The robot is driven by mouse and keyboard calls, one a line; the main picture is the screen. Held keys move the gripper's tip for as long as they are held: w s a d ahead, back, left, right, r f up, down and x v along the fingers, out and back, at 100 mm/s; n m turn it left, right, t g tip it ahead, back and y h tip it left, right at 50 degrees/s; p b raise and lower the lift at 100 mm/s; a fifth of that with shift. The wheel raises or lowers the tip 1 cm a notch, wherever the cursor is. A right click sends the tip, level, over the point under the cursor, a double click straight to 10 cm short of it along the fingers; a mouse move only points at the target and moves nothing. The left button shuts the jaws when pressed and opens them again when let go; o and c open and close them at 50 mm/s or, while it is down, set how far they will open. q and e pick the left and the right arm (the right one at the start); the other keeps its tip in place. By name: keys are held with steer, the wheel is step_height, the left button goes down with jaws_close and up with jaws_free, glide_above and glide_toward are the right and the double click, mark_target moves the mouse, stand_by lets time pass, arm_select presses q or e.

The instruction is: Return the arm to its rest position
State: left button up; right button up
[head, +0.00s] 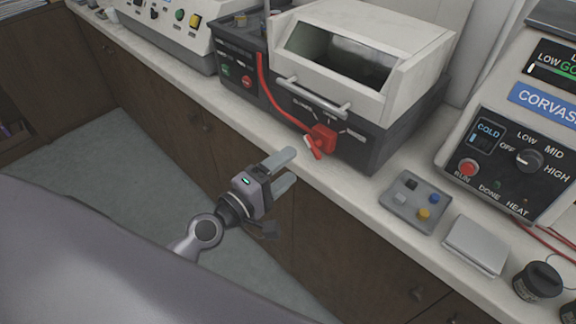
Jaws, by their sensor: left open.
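My left gripper (284,168) is open and empty in front of the counter's front edge, in the middle of the head view. Its two grey fingers point toward the counter. The mounting press (372,36), with a white hood and dark base, stands on the counter behind it. A silver bar handle (313,96) runs across the hood's front. A red lever piece (322,138) sits at the base's front, apart from the gripper. My right gripper is not in view.
The white counter (375,185) runs diagonally. Right of the press lie a grey tray (415,201) of small coloured blocks, a silver box (475,245) and a dark jar (537,281). A control unit (510,160) stands far right. Open floor (120,165) is at left.

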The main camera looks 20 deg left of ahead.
arm_select(q)
steer(key=shift+f, duration=0.1)
stand_by(0.3)
steer(key=s+a+f+m+g+y, duration=0.1)
steer(key=s+f+m+g+y, duration=0.3)
steer(key=s+f+m, duration=1.1)
step_height(320, 180, down, 2)
steer(key=m+g, duration=0.1)
steer(key=g, duration=0.1)
steer(key=shift+s+a+f+m+g, duration=0.15)
steer(key=shift+s+a+m+g, duration=0.05)
steer(key=shift+s+m+g, duration=0.15)
